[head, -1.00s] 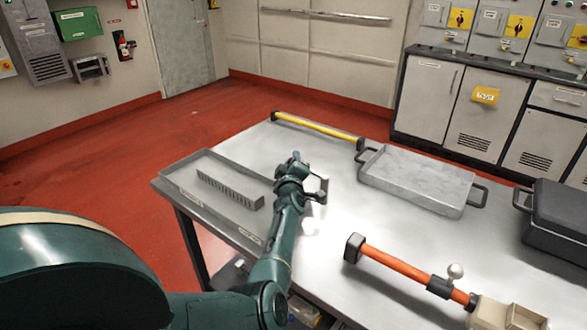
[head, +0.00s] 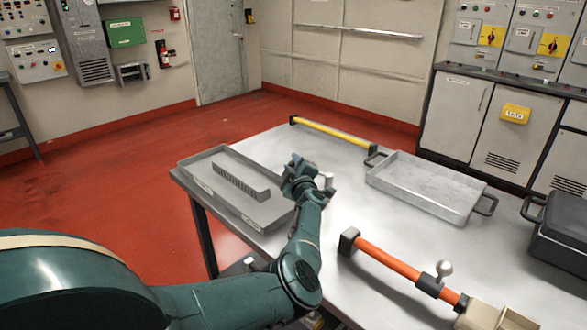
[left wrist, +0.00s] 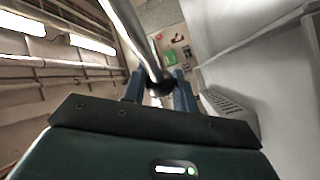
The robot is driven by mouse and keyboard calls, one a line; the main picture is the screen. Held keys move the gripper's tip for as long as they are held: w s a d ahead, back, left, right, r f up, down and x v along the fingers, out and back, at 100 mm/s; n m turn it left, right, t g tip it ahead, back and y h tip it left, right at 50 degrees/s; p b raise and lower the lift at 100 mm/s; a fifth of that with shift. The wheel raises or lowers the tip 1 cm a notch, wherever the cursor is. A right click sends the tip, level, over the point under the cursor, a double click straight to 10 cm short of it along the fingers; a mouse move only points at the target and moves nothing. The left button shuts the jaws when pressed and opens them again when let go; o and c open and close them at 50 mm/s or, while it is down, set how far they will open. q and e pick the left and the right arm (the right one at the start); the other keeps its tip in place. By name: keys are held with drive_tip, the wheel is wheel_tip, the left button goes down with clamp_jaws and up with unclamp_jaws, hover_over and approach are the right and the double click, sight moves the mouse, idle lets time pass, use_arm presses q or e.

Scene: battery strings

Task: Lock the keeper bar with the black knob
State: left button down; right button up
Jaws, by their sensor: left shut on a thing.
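My left gripper (head: 294,164) is over the steel table, just right of the shallow grey tray. In the left wrist view its two blue fingers (left wrist: 159,90) stand on either side of a dark knob (left wrist: 157,87) at the end of a shiny metal rod (left wrist: 136,38). It is shut on this knob. In the head view only a small silvery piece (head: 327,181) shows beside the gripper, and the knob is hidden. Whether this rod is the keeper bar, or locked, I cannot tell. My right gripper is not in view.
The grey tray (head: 233,217) holds a slotted strip (head: 241,180). A yellow bar (head: 335,132) lies along the back edge. A handled metal tray (head: 425,202), a black case (head: 565,235) and an orange bar with a pale ball (head: 388,262) occupy the right side.

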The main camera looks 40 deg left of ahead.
use_arm(q)
drive_tip(key=shift+s+d+n+g+y+b, duration=0.25)
drive_tip(key=shift+s+n+g+y, duration=0.35)
drive_tip(key=shift+g, duration=0.15)
drive_tip(key=shift+s+d+n+g+y+b, duration=0.2)
drive_tip(key=shift+s+n+g+y, duration=0.35)
drive_tip(key=shift+g, duration=0.2)
drive_tip(key=shift+f+n+g, duration=0.15)
drive_tip(key=shift+n+g, duration=0.2)
drive_tip(key=shift+g, duration=0.05)
drive_tip(key=shift+s+d+f, duration=0.1)
drive_tip(key=shift+s+f, duration=0.05)
drive_tip(key=shift+f, duration=0.05)
drive_tip(key=c, duration=1.4)
unclamp_jaws()
drive_tip(key=shift+s+r+y, duration=0.1)
drive_tip(key=shift+y, duration=0.15)
drive_tip(key=shift+c, duration=0.2)
drive_tip(key=o, duration=0.3)
drive_tip(key=shift+r, duration=0.15)
drive_tip(key=shift+r, duration=0.1)
drive_tip(key=shift+d, duration=0.1)
